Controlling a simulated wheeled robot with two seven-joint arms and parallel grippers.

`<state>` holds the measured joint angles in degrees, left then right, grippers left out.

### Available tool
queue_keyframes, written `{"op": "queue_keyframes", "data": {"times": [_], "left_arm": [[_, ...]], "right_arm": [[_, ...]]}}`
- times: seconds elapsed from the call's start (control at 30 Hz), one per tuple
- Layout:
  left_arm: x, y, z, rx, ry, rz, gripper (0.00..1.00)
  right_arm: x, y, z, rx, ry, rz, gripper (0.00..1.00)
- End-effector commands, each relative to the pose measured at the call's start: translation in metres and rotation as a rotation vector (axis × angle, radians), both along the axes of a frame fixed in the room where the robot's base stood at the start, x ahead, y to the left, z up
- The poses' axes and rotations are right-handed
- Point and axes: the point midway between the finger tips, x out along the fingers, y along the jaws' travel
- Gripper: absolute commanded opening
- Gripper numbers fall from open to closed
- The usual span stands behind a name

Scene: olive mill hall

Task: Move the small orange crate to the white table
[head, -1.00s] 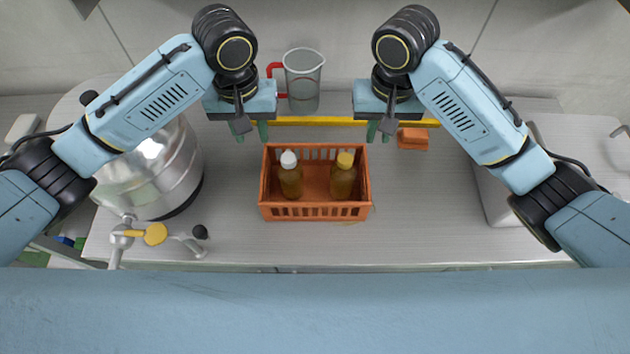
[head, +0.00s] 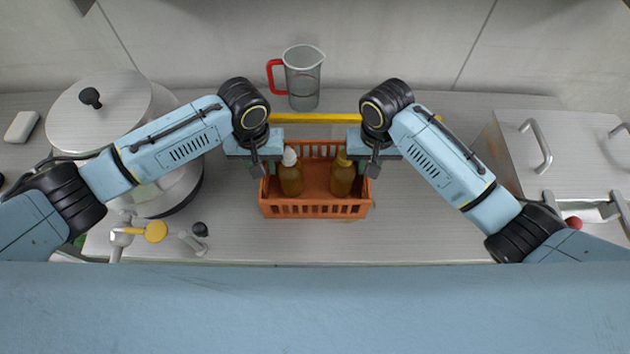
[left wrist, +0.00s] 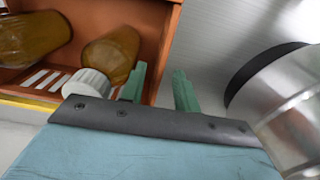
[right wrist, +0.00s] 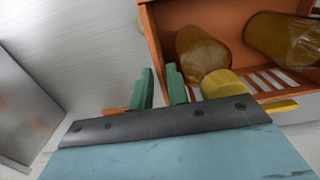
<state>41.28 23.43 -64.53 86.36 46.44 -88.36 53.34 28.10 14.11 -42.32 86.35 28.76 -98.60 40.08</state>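The small orange crate (head: 314,209) stands on the grey worktop, with a white-capped bottle (head: 290,180) and a yellow-capped bottle (head: 342,180) upright inside. My left gripper (left wrist: 160,88) is at the crate's left wall, its green fingers apart with one on each side of the wall. My right gripper (right wrist: 161,86) is at the right wall, its fingers also slightly apart around the wall line. The crate's walls show in the left wrist view (left wrist: 168,45) and right wrist view (right wrist: 152,40). In the head view my gripper bodies hide the fingertips. No white table shows.
A clear jug with red handle (head: 303,80) stands behind the crate, near a yellow strip (head: 315,118). A steel vessel (head: 165,190) stands left, with a tap (head: 122,238) in front. A steel box (head: 560,150) stands right. Worktop before the crate is clear.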

Motion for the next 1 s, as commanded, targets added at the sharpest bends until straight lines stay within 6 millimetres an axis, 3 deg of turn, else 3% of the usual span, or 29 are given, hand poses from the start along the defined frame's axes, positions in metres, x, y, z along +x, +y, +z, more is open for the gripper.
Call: {"op": "queue_keyframes", "data": {"times": [0.37,0.5,0.6,1.0], "left_arm": [[0.0000,-0.0005,-0.0040,-0.001,-0.001,-0.001,0.31],[0.0000,-0.0005,-0.0038,-0.001,-0.001,-0.001,0.13],[0.0000,-0.0005,-0.0037,-0.001,-0.001,-0.001,0.00],[0.0009,-0.0007,-0.0011,-0.002,-0.003,0.000,0.00]], "right_arm": [[-0.0001,0.0004,-0.0039,0.001,0.000,0.001,0.16],[0.0000,0.0004,-0.0038,0.001,0.000,0.001,0.00],[0.0000,0.0003,-0.0037,0.001,0.000,0.001,0.00],[0.0009,0.0005,-0.0010,0.002,-0.003,0.001,0.00]]}}
